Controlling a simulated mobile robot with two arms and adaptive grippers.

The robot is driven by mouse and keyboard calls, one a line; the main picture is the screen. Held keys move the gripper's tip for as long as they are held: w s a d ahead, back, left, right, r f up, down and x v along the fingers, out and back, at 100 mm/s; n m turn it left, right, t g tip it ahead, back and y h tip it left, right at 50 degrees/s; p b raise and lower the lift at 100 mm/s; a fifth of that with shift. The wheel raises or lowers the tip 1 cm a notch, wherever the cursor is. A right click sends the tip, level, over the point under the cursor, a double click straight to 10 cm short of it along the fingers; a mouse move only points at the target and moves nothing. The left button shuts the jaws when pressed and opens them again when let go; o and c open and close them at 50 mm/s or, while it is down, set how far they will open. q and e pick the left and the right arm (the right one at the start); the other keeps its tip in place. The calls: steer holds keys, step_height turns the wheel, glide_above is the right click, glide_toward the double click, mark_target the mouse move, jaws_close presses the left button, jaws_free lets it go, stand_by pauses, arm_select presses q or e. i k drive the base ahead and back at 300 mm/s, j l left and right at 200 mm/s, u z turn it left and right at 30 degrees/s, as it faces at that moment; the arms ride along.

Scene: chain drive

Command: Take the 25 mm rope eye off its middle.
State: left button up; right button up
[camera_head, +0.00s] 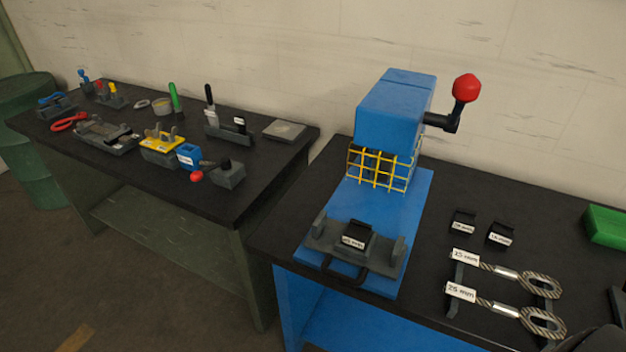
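Two rope eyes lie side by side on a dark rack at the right of the right-hand bench. The nearer rope eye (543,322) has a tag (461,291) that seems to read 25 mm. Its loop is at the right, with a silver sleeve (506,310) at its middle and a short rope end under the tag. The farther rope eye (543,285) looks alike; its tag (465,256) seems to read 15 mm, but the print is small. Neither gripper can be made out. A dark rounded shape at the bottom right corner hides part of the bench.
A blue press (397,110) with a red-knobbed lever and yellow guard stands left of the rope eyes. Two small tagged blocks (463,222) (501,235) sit behind them. A green block (607,226) is at the right edge. The left bench (262,155) holds many tools.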

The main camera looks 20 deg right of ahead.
mark_target(467, 293)
steer(key=z, duration=2.3)
